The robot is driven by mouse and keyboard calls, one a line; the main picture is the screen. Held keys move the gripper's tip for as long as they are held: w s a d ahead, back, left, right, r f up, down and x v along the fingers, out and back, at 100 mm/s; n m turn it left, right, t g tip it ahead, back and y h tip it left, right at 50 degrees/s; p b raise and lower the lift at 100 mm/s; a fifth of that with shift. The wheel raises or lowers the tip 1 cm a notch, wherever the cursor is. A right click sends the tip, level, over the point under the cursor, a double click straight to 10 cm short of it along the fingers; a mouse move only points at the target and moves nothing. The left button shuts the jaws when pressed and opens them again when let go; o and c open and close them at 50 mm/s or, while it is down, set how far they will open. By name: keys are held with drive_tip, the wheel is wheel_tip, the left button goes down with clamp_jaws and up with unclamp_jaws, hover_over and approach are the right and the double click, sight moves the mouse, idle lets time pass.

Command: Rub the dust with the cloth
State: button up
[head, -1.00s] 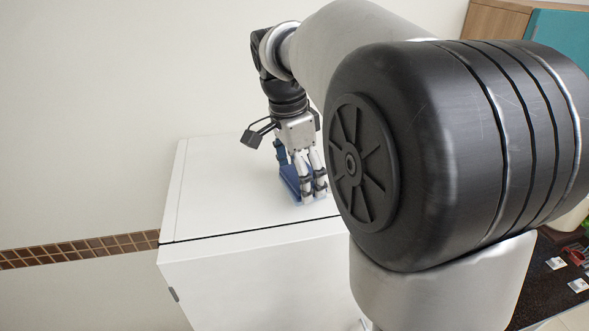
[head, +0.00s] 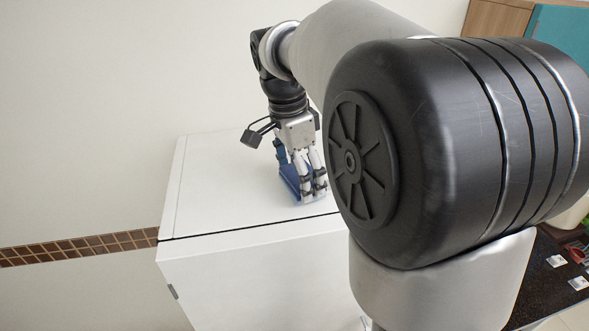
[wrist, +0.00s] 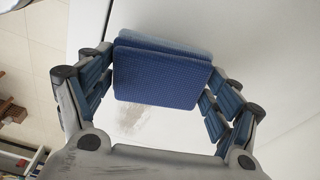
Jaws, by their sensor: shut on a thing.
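A blue, textured, folded cloth (wrist: 160,75) is held between the fingers of my gripper (wrist: 158,80) in the wrist view. In the head view my gripper (head: 308,192) is low over the white top surface, and part of the blue cloth (head: 290,177) shows behind its fingers. Whether the cloth touches the surface is hard to tell. A greyish-brown smudge of dust (wrist: 132,118) lies on the white surface just below the cloth in the wrist view. The dust is not visible in the head view, where my arm and gripper cover part of the surface.
The white cabinet (head: 215,195) has a flat top with clear room left of my gripper. A pale wall with a brown tile strip (head: 80,249) stands at the left. A dark counter (head: 545,290) with small items is at the far right.

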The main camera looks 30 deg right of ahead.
drive_tip(key=shift+f+b, duration=0.35)
drive_tip(key=shift+f, duration=0.2)
drive_tip(key=shift+d, duration=0.1)
